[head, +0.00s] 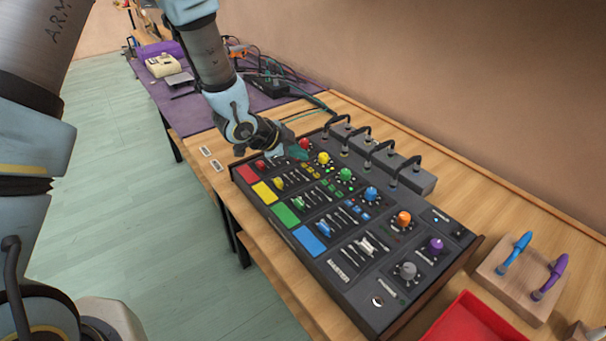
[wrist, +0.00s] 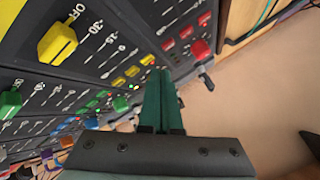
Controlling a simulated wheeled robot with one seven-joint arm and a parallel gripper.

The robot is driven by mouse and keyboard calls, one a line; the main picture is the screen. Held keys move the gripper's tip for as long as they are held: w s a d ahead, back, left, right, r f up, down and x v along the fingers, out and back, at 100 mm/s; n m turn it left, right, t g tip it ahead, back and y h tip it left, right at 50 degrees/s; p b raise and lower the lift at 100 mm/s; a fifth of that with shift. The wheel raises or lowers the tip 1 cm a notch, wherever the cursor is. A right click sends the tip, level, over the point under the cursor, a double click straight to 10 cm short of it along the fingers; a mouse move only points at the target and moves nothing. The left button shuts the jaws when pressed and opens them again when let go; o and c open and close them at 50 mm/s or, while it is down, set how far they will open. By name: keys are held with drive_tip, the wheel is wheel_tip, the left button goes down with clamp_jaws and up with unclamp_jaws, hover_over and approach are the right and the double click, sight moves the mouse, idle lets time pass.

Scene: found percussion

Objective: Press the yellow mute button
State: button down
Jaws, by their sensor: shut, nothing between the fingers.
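A dark mixing console (head: 345,272) lies on the wooden table, its channels marked by colour. Its yellow channel has a yellow pad (head: 264,192), a fader cap (head: 278,182), a knob (head: 323,158) and small yellow buttons (head: 311,171). The buttons also show in the wrist view (wrist: 133,71), beside my fingertips; their labels are too small to read, so I cannot tell which is the mute button. My gripper (head: 301,152) is shut and empty, its green fingers (wrist: 161,73) over the red and yellow channels. I cannot tell whether the tips touch the panel.
Red buttons (wrist: 169,45) and a red knob (wrist: 201,48) lie close to the fingers. A grey box with black cables (head: 415,181) stands behind the console. A wooden block (head: 520,290) with blue and purple handles and a red tray (head: 468,322) are at the right.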

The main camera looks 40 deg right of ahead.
sight(299, 167)
drive_tip(key=shift+f+b, duration=0.4)
drive_tip(key=shift+f, duration=0.05)
drive_tip(key=shift+f, duration=0.15)
idle(0.3)
drive_tip(key=shift+r, duration=0.65)
drive_tip(key=shift+r+p, duration=0.1)
drive_tip(key=shift+p, duration=0.2)
wheel_tip(299, 167, up, 6)
drive_tip(key=p, duration=0.4)
drive_tip(key=shift+w, duration=0.1)
idle(0.4)
